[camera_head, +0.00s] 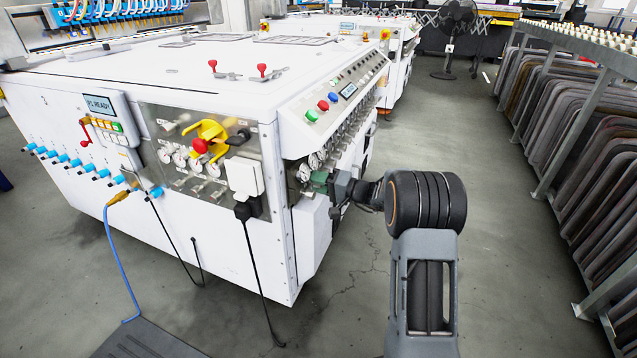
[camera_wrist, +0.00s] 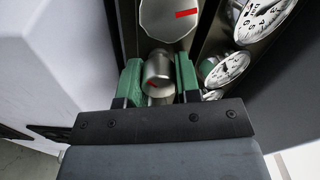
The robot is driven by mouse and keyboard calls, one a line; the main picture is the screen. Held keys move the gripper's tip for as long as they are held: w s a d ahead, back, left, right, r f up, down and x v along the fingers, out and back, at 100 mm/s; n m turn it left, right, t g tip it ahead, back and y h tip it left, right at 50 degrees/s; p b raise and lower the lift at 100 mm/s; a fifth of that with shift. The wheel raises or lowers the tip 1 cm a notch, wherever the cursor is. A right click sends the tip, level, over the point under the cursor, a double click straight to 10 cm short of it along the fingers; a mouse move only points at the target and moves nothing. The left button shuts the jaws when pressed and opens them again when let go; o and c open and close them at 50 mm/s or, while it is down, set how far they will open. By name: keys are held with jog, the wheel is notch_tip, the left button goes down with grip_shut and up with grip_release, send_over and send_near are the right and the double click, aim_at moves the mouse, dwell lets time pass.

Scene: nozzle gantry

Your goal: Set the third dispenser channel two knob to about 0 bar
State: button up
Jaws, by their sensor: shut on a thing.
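In the wrist view a small silver knob (camera_wrist: 158,72) with a red mark near its lower edge sits between the two green fingers of my gripper (camera_wrist: 158,85). The fingers are shut on its sides. A larger silver cylinder (camera_wrist: 168,18) with a red stripe is just above it in the picture. Several round white gauges (camera_wrist: 228,68) stand to the right; their needles are too small to read surely. In the head view my gripper (camera_head: 322,182) reaches the right side of the white machine (camera_head: 240,60), at the lower end of a gauge row (camera_head: 345,130). The knob is hidden there.
A sloped panel with red, blue and green buttons (camera_head: 323,105) is above the gauges. A white lower box (camera_head: 312,215) is below my gripper. A rack of dark boards (camera_head: 570,130) stands at the right, with free floor (camera_head: 490,230) between.

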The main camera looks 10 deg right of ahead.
dwell(0.3)
jog(key=o, duration=0.6)
jog(key=shift+o, duration=0.2)
jog(key=shift+m, duration=0.3)
